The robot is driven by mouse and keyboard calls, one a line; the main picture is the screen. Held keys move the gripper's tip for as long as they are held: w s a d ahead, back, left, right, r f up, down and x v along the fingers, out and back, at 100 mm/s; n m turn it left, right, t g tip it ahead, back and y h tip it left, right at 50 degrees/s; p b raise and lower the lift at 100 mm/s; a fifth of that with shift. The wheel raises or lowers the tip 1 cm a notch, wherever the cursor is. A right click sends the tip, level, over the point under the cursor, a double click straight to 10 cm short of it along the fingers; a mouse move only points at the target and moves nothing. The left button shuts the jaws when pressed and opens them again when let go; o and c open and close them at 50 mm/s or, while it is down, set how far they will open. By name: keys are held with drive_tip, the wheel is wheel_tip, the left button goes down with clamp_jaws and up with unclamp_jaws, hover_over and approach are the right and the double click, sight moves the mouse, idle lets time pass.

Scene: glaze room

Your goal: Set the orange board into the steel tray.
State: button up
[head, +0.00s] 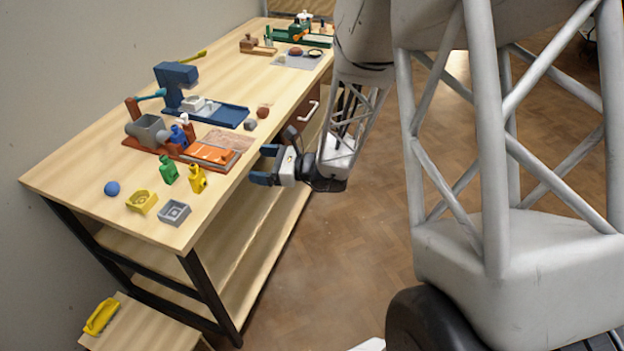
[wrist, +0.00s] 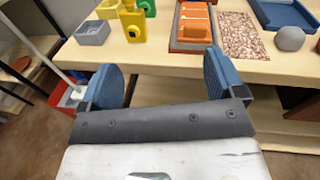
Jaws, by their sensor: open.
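The orange board (head: 208,153) lies flat on a red-brown base near the table's front edge; the wrist view shows it (wrist: 194,24) with ridges on top.
A blue ball (head: 112,188) and yellow block (head: 142,202) lie nearby. Bare tabletop lies toward the far end.

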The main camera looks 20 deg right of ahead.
drive_tip(key=s+a+r+n+g+h, duration=0.25)
drive_tip(key=s+r+n+g, duration=0.25)
drive_tip(key=s+n, duration=0.25)
drive_tip(key=s+a+r+n+g+h, duration=0.1)
drive_tip(key=s+a+r+n+g, duration=0.4)
drive_tip(key=s, duration=0.4)
drive_tip(key=s+d+r+n+t+h, duration=0.2)
drive_tip(key=s+d+r+n+h, duration=0.6)
drive_tip(key=s+d+n+h, duration=0.1)
drive_tip(key=s+n+h, duration=0.1)
drive_tip(key=s+n, duration=0.1)
drive_tip(key=s, duration=0.1)
drive_tip(key=shift+s+d+h, duration=0.15)
drive_tip(key=shift+d+h, duration=0.2)
